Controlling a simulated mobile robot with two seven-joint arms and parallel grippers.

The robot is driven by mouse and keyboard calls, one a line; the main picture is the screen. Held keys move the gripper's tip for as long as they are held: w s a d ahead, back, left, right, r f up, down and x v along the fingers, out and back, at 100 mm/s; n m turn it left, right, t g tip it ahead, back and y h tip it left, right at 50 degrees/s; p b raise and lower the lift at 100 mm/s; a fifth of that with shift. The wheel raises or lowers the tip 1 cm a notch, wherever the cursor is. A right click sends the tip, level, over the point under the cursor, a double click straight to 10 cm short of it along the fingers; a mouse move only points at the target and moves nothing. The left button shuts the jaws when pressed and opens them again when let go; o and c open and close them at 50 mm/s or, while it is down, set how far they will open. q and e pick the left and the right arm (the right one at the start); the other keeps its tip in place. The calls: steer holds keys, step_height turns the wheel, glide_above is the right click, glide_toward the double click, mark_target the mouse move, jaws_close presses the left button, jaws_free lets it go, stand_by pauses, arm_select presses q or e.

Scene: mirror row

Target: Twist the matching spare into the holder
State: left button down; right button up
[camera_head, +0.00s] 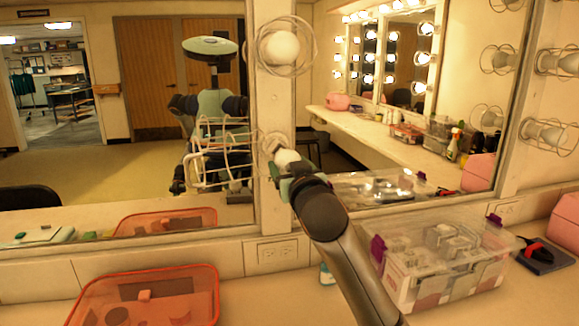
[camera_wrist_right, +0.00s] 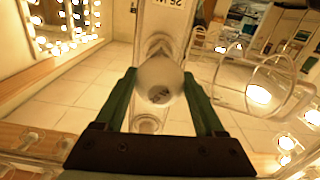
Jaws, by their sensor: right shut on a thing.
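My right gripper (camera_head: 287,170) is raised at the narrow post between two mirrors. It is shut on a round white bulb (camera_head: 286,157). In the right wrist view, the bulb (camera_wrist_right: 158,82) sits between the two green fingers of the gripper (camera_wrist_right: 159,92), against the post. The holder is behind the bulb and mostly hidden; I cannot tell whether the bulb is seated in it. A wire guard (camera_wrist_right: 262,85) stands out to one side of the bulb. Above, another white bulb (camera_head: 283,48) sits inside a round wire guard. My left gripper does not show.
A clear bin with purple latches (camera_head: 405,285) holds several small boxes at the counter's right. An orange tray (camera_head: 207,300) with a few items lies at the left. Caged bulbs (camera_head: 547,134) line the right post. The mirrors reflect my body and the room.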

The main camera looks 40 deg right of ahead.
steer(key=shift+w+d, duration=0.35)
steer(key=shift+w, duration=0.25)
stand_by(0.5)
steer(key=shift+w+d+p, duration=0.3)
steer(key=shift+w, duration=0.3)
stand_by(0.5)
steer(key=shift+w+d, duration=0.25)
steer(key=shift+w, duration=0.2)
stand_by(0.4)
steer(key=m, duration=0.4)
steer(key=shift+m+p, duration=0.3)
steer(key=shift+m, duration=0.1)
steer(key=m+p, duration=0.1)
steer(key=m, duration=0.3)
steer(key=shift+a+r, duration=0.1)
steer(key=shift+r, duration=0.05)
steer(key=shift+m, duration=0.4)
